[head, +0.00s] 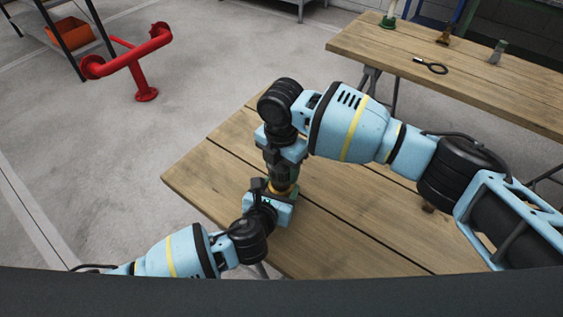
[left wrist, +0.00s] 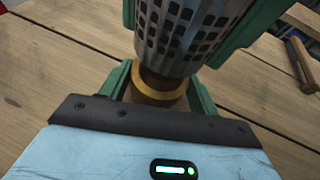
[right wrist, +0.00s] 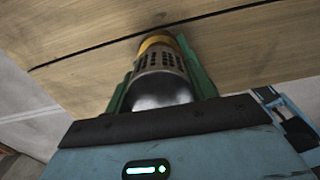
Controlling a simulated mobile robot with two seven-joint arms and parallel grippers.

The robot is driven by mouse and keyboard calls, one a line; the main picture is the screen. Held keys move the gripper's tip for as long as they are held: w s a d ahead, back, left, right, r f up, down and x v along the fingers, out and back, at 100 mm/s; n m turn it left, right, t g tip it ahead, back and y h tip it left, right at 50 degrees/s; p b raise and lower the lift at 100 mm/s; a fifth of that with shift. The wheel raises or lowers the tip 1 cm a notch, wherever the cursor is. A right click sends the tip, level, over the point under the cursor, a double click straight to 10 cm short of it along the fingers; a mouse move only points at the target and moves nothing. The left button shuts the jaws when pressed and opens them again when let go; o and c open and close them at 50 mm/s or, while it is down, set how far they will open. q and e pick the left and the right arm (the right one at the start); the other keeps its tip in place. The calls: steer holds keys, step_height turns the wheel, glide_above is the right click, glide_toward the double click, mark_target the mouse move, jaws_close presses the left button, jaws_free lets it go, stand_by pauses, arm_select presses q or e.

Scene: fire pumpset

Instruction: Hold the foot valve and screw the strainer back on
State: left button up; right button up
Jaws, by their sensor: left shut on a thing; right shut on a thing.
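The perforated metal strainer (left wrist: 178,35) stands directly above the brass foot valve (left wrist: 158,88) in the left wrist view; they look in line, and I cannot tell how far the thread is engaged. In the right wrist view the strainer (right wrist: 160,75) lies between the green fingers, with the brass valve (right wrist: 155,42) beyond it. My left gripper (head: 284,192) is shut on the foot valve over the table. My right gripper (head: 281,166) is above it, shut on the strainer. In the head view the grippers mostly hide both parts.
Both grippers are over the near wooden table (head: 205,180). A brown wooden handle (left wrist: 303,64) lies on it at the right of the left wrist view. A second table (head: 470,75) with small tools stands behind. A red pipe stand (head: 142,68) is on the floor.

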steer(key=shift+f, duration=0.1)
stand_by(0.3)
steer(key=shift+f, duration=0.75)
steer(key=shift+f, duration=0.5)
steer(key=shift+s+d+f, duration=0.1)
steer(key=shift+s+f, duration=0.05)
steer(key=shift+f, duration=0.4)
stand_by(0.5)
steer(key=shift+r, duration=0.1)
steer(key=shift+s+r, duration=0.1)
steer(key=shift+r, duration=0.25)
steer(key=shift+w+r, duration=0.2)
steer(key=shift+r, duration=0.35)
stand_by(0.6)
steer(key=shift+f, duration=0.6)
stand_by(0.3)
